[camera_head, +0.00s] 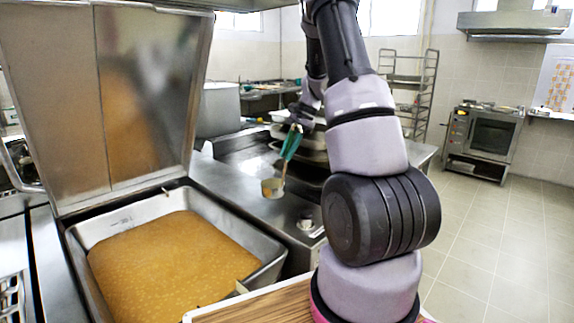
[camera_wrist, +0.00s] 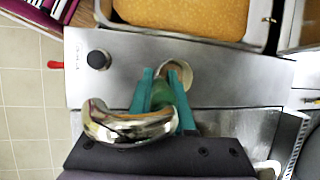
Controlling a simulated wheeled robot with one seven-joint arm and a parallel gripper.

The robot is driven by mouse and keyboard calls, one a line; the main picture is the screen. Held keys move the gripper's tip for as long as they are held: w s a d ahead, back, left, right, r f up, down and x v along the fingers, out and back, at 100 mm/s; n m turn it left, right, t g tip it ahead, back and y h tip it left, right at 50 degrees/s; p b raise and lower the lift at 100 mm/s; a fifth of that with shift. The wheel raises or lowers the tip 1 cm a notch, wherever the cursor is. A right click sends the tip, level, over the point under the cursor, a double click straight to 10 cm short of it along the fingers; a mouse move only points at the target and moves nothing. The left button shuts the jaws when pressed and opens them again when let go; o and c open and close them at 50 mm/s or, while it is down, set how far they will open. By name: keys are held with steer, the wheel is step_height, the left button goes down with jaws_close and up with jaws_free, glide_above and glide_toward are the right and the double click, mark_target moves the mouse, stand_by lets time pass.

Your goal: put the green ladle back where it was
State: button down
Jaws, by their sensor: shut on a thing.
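The green ladle (camera_head: 272,188) hangs from my gripper (camera_head: 291,142) in the head view, its metal bowl low and its handle slightly tilted. It is above the steel counter beside the open pan. In the wrist view, the teal fingers of my gripper (camera_wrist: 163,88) are shut on the green handle of the ladle (camera_wrist: 162,98). The shiny curved metal end is near the camera and the bowl is partly hidden beyond the fingers. Whether the bowl touches the counter is unclear.
The large pan (camera_head: 79,238) of orange-brown food has its lid (camera_head: 100,100) raised. The steel counter (camera_head: 225,180) bears a black knob (camera_wrist: 98,60). Stacked trays (camera_head: 313,157) stand behind the ladle. A wooden board (camera_head: 270,305) lies in front. Open floor is at right.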

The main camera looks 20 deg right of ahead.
steer(key=shift+f, duration=1.75)
steer(key=shift+a+f, duration=0.1)
steer(key=c, duration=0.8)
jaws_free()
